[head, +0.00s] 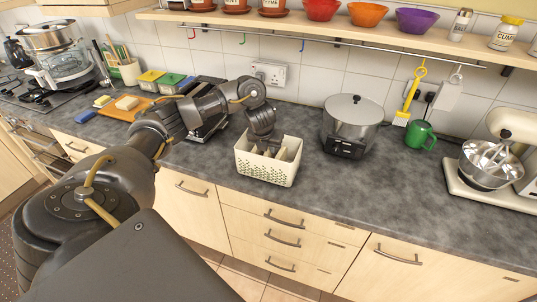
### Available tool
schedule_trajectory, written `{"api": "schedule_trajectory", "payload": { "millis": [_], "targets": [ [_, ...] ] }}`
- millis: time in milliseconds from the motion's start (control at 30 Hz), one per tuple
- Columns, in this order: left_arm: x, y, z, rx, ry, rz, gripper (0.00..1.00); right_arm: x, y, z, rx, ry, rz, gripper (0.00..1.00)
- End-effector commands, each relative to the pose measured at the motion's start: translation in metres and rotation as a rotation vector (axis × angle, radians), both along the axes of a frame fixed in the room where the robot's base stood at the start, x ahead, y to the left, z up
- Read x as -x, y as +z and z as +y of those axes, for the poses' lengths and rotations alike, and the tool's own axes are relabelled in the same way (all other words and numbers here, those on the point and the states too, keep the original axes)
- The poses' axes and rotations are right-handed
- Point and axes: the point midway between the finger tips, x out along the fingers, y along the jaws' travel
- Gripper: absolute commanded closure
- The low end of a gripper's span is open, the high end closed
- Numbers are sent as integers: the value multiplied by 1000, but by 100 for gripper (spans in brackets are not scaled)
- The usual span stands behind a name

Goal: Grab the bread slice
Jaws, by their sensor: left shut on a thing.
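My left gripper (265,146) reaches down into a cream perforated basket (265,172) on the grey counter. It is shut on a pale bread slice (284,154) that stands in the basket. The fingertips and the lower part of the slice are partly hidden by the basket wall and the gripper, so the exact grip is hard to see. My right gripper is not in view.
A silver cooker (352,122) stands right of the basket. A cutting board (145,107) with pale food (127,103) lies at the left. A green mug (420,136) and mixer (490,163) stand right. The counter front right of the basket is clear.

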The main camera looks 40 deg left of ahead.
Motion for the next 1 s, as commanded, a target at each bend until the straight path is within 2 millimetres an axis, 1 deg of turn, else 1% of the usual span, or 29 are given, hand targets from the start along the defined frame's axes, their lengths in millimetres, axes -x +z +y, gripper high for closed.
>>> {"api": "schedule_trajectory", "payload": {
  "millis": [167,267,367,600,700,900,1000],
  "targets": [
    [-1,8,0,0,0,-2,100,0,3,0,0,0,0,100],
    [-1,20,1,-2,-1,-4,100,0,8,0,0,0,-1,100],
    [-1,37,1,-2,-1,-6,100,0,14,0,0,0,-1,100],
    [-2,90,1,-2,-1,-7,100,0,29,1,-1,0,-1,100],
    [-1,110,0,-2,-1,-6,100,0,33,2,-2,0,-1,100],
    [-1,145,0,-2,-1,-6,100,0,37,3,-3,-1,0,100],
    [-1,160,0,-1,0,-4,100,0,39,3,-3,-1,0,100]
  ]
}}
